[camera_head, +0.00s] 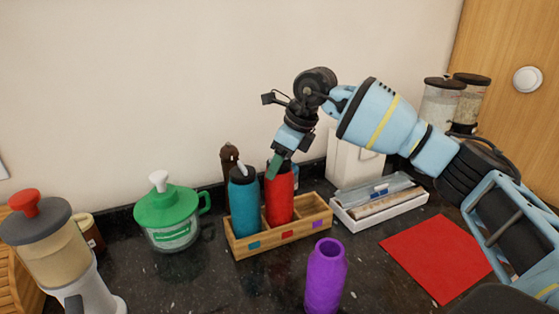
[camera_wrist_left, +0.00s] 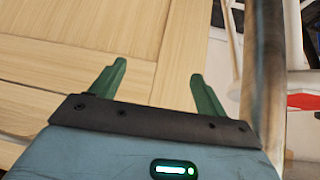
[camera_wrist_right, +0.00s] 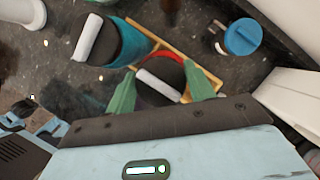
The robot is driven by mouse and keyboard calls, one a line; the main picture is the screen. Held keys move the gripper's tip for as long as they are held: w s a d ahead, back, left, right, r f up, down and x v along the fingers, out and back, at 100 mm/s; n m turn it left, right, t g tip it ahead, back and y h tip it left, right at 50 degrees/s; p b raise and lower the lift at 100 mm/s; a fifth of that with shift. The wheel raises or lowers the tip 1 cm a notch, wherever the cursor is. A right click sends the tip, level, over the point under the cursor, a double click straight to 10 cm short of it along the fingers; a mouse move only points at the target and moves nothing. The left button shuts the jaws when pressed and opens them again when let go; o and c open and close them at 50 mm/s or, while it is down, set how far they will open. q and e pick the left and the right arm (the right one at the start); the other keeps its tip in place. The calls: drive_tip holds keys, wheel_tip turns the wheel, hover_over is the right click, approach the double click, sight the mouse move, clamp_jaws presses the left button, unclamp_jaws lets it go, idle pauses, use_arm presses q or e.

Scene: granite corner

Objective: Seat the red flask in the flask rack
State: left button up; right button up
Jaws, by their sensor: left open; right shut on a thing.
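The red flask (camera_head: 280,197) stands upright in the middle compartment of the wooden flask rack (camera_head: 283,240), behind a red tag on the front. Its base is hidden by the front wall, so I cannot tell whether it touches the bottom. My right gripper (camera_head: 276,166) is shut on its top from above; in the right wrist view the fingers (camera_wrist_right: 160,82) flank its dark cap. A teal flask (camera_head: 244,207) fills the left compartment; the right one is empty. My left gripper (camera_wrist_left: 158,85) is open and empty, seen only in the left wrist view.
A purple flask (camera_head: 326,278) stands in front of the rack. A green-lidded jar (camera_head: 169,217) is to the left, a pepper mill (camera_head: 229,161) behind. A white tray (camera_head: 380,207) and a red mat (camera_head: 437,257) lie to the right. The counter between jar and rack is clear.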

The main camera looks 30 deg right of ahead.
drive_tip(key=o, duration=1.6)
drive_tip(key=shift+f, duration=0.1)
drive_tip(key=v, duration=1.2)
